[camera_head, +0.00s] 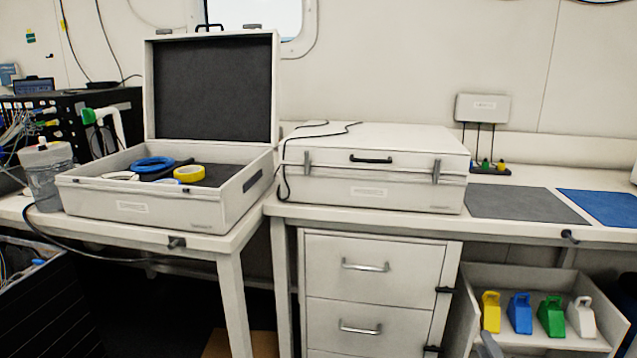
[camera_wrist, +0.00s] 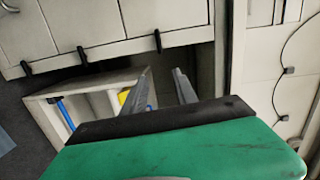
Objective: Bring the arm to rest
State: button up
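My gripper (camera_wrist: 160,82) shows in the wrist view as two grey fingers beyond a green housing with a dark edge. The fingers stand apart and I see nothing held between them. It is near an open bin (camera_wrist: 95,82), in which parts of a blue and a yellow thing show. In the head view my arm is mostly out of the picture; a small dark grey piece at the bottom edge, in front of the open bin (camera_head: 462,325), may be part of it.
The bin holds yellow (camera_head: 491,312), blue (camera_head: 520,314), green (camera_head: 551,317) and white (camera_head: 581,317) pieces. A drawer cabinet (camera_head: 375,290) stands left of it. Above are a closed case (camera_head: 375,190), a grey mat (camera_head: 525,205) and an open case (camera_head: 130,208).

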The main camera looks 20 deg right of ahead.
jog(key=w+a+r+n+g+y+p, duration=0.25)
jog(key=w+a+r+n+p, duration=0.2)
jog(key=a, duration=0.45)
jog(key=w+a+r+n+g+y+p, duration=0.2)
jog(key=w+a+r+n+y+p, duration=0.25)
jog(key=a, duration=0.45)
jog(key=w+a+r+n+g+y+p, duration=0.2)
jog(key=w+a+r+n+y+p, duration=0.15)
jog(key=a+n, duration=0.4)
jog(key=s+a+r+n+g+h+p, duration=0.3)
jog(key=s+a+r+n+g+p, duration=0.3)
jog(key=s+a+r+p, duration=0.5)
jog(key=s+a+r, duration=0.4)
jog(key=a+r, duration=0.2)
jog(key=shift+a+r+p, duration=0.15)
jog(key=shift+a+p, duration=0.1)
jog(key=shift+p, duration=0.15)
jog(key=shift+s, duration=0.1)
